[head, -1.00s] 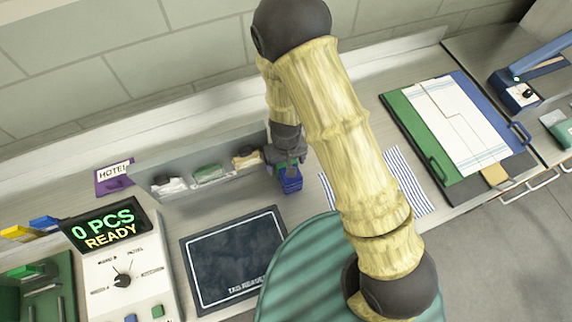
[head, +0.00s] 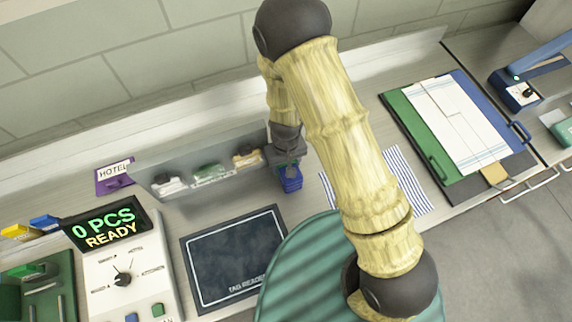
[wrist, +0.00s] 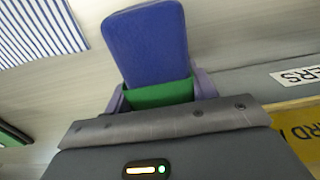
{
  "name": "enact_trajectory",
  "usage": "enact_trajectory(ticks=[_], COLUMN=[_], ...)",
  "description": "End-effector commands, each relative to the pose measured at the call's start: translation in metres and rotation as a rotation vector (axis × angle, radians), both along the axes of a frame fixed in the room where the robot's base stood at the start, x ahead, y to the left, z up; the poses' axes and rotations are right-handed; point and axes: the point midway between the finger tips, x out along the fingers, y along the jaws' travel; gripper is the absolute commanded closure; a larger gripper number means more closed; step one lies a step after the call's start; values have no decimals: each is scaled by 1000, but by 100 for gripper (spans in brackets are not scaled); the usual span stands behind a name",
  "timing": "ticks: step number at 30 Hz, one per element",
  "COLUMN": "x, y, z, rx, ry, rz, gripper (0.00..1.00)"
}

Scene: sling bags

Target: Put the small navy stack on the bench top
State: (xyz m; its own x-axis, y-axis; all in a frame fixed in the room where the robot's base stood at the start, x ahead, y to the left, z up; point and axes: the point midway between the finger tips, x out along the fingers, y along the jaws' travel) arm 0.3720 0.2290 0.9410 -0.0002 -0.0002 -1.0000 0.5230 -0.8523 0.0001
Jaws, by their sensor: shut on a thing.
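The small navy stack (head: 290,180) is in my gripper (head: 287,164), beside the right end of the grey bin rack in the head view. In the wrist view the navy stack (wrist: 148,45) lies between the two fingers of my gripper (wrist: 162,92), with a green part at its near end. My gripper is shut on it. The bench top (head: 232,193) is the light surface around and below it. I cannot tell whether the stack touches the bench.
The grey rack (head: 190,186) with small folded items stands to the left. A dark tag reader pad (head: 235,262) lies in front, near a display reading 0 PCS READY (head: 108,224). A striped cloth (head: 408,185) and a green-blue board (head: 412,125) lie to the right.

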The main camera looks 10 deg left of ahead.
Motion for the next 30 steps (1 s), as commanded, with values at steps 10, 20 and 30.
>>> enact_trajectory(ticks=[10,20,30], x=[0,1,1], y=[1,2,2], z=[8,66,157], rx=[1,4,7], ry=[-2,-6,-6], rz=[2,4,3], gripper=[78,78,78])
